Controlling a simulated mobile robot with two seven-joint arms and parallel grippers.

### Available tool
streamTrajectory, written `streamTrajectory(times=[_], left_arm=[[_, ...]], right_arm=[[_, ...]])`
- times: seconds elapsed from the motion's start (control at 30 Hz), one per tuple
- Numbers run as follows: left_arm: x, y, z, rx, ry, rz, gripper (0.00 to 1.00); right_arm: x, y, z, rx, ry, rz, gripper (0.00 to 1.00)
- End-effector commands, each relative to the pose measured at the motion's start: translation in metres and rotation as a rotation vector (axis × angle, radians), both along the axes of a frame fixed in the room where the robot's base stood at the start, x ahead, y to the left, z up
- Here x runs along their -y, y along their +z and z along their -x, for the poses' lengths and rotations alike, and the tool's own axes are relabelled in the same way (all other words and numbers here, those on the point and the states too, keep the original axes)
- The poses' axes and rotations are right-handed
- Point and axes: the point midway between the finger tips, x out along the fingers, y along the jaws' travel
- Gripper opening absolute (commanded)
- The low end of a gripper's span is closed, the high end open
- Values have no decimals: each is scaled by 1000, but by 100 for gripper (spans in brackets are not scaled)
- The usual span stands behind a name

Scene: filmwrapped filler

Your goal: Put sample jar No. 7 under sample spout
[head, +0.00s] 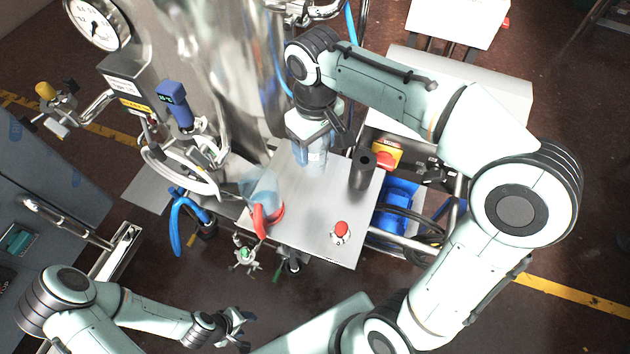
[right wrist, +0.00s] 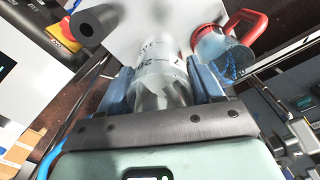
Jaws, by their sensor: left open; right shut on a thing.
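My right gripper (head: 311,141) is over the back of the small steel table (head: 315,225). It is shut on a clear jar (head: 316,159), which hangs down below the fingers. In the right wrist view the jar (right wrist: 158,62) sits between the two blue-grey fingers and bears dark printed marks; I cannot read a number 7. Whether its base touches the table is unclear. I cannot pick out the sample spout for certain among the pipes and valves left of the tank. My left gripper (head: 235,328) is open and empty, low in front of the table.
A clear jug with a red handle (head: 262,215) stands at the table's left edge. A black cylinder (head: 362,170) and a red button (head: 341,229) are on its right part. The steel tank (head: 232,70) rises behind. A blue-headed instrument (head: 175,105) and hoses are left.

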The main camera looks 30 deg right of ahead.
Motion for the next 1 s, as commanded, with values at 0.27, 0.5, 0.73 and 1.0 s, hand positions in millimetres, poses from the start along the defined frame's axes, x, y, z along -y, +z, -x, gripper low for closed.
streamTrajectory(times=[0.27, 0.5, 0.73, 1.0], left_arm=[[0, -16, 15, -17, -1, 1, 50], [0, -19, 17, -20, 0, 0, 50], [0, -24, 21, -24, -1, 1, 50], [0, -24, 22, -24, -1, 1, 50]], right_arm=[[0, -75, 1, -6, 0, 0, 34], [0, -99, 0, -1, 0, 1, 34], [0, -133, 0, -3, -2, 0, 34], [0, -140, 0, 2, -1, 0, 34]])
